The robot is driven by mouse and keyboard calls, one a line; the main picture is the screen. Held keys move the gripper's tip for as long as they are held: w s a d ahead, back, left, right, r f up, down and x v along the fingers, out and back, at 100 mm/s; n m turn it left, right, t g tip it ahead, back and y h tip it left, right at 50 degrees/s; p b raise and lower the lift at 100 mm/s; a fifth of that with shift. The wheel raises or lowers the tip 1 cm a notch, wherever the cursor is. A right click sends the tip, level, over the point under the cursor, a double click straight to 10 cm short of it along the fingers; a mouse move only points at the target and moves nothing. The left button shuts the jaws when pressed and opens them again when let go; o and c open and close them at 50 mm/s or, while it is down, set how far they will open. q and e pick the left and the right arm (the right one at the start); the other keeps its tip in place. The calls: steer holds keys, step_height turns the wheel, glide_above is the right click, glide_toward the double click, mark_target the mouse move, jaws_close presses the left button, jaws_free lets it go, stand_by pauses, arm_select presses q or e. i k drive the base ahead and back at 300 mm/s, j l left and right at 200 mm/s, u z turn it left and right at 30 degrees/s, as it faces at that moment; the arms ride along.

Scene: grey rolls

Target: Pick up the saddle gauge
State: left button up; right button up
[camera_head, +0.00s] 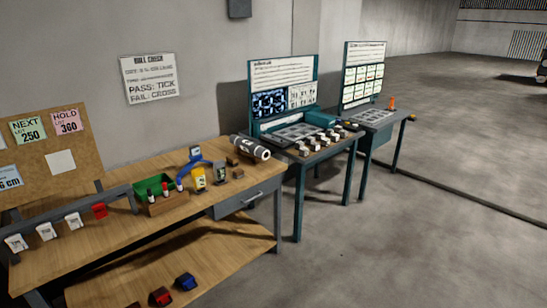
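A blue curved, arch-shaped piece (196,161) stands on the wooden workbench (120,236), behind a yellow device (199,180). It looks most like the saddle gauge, but it is small here and I cannot be sure. Neither of my grippers is in view.
A green bin (153,185) and a wooden block with red-capped markers (168,204) stand left of the blue piece. Small brown blocks (237,174) lie nearby. Teal stations (297,207) stand at the right. Open concrete floor (420,230) lies in front of them.

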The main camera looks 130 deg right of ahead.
mark_target(196, 156)
steer(key=z, duration=3.9)
steer(key=i+l+u, duration=0.1)
steer(key=i, duration=0.25)
steer(key=i+l+u, duration=0.1)
steer(key=i+l, duration=0.25)
